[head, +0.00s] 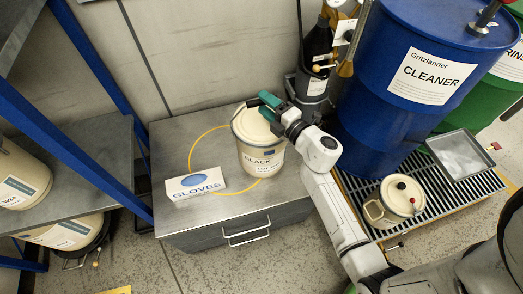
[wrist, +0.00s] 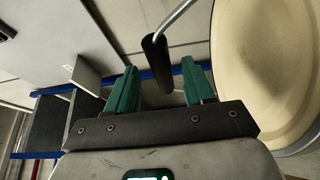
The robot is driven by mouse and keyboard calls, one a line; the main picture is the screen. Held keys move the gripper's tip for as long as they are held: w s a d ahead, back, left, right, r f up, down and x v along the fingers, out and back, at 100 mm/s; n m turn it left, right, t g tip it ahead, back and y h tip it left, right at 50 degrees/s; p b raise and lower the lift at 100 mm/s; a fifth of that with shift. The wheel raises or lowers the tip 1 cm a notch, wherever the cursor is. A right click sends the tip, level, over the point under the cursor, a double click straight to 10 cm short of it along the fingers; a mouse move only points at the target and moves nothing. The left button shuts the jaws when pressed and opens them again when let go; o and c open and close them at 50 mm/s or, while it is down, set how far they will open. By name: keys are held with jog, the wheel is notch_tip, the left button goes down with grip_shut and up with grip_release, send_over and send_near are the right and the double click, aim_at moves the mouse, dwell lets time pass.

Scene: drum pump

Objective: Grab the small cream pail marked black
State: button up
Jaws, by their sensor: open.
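The small cream pail (head: 258,158) stands upright on a grey cabinet top, with "BLACK" printed on its front. In the wrist view its pale lid and rim (wrist: 268,70) fill the right side. Its wire handle carries a black grip (wrist: 154,58), which shows between and beyond my fingertips. My gripper (head: 263,104) is above the pail's far rim, with its green fingers apart. In the wrist view my gripper (wrist: 160,68) is open, one finger to each side of the black grip in the picture. I cannot tell whether the grip lies fully between the fingers.
A blue drum (head: 400,60) stands to the right. Another cream pail (head: 397,200) sits on the grating. A blue-framed shelf (head: 75,150) is at left.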

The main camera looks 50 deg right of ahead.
jog(key=w, duration=0.4)
jog(key=shift+d+f, duration=0.1)
jog(key=shift+d, duration=0.25)
jog(key=shift+c, duration=0.2)
grip_shut()
dwell(0.8)
jog(key=shift+r, duration=0.25)
